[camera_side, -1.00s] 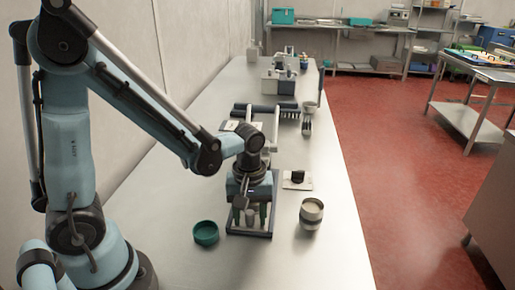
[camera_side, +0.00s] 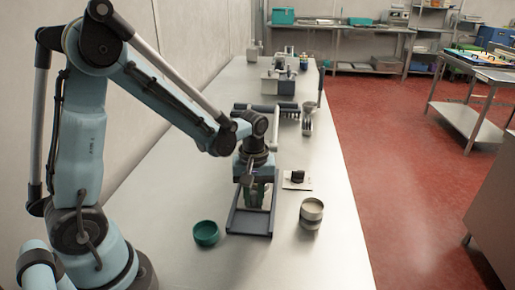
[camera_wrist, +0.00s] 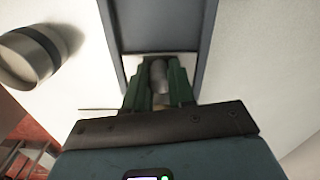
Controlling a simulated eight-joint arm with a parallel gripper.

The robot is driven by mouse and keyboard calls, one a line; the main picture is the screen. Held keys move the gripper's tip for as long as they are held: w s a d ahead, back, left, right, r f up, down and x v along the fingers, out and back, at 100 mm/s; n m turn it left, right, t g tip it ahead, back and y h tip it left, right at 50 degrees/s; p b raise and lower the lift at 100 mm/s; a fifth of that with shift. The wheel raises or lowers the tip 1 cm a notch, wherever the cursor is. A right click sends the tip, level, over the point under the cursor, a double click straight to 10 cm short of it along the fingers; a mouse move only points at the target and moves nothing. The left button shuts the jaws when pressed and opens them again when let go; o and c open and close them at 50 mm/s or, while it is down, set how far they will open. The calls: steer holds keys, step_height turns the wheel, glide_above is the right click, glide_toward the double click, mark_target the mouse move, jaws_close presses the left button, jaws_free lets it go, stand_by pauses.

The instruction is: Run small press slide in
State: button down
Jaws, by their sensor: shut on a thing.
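The small press slide shows as a long dark blue tray-like frame with raised side walls (camera_side: 236,212) on the steel table. The knob's lower part is hidden by my gripper.
A green bowl (camera_side: 206,233) stands left of the frame, and a grey banded cup (camera_side: 311,214) stands right of it. A small dark item on a white plate (camera_side: 297,179) lies at the right. A rack (camera_side: 266,107) stands farther back. The front table is clear.

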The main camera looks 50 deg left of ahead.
steer(key=shift+w+a, duration=0.15)
steer(key=shift+w, duration=0.05)
steer(key=c, duration=0.9)
jaws_free()
steer(key=shift+c, duration=0.2)
steer(key=shift+r, duration=0.1)
step_height(320, 180, up, 12)
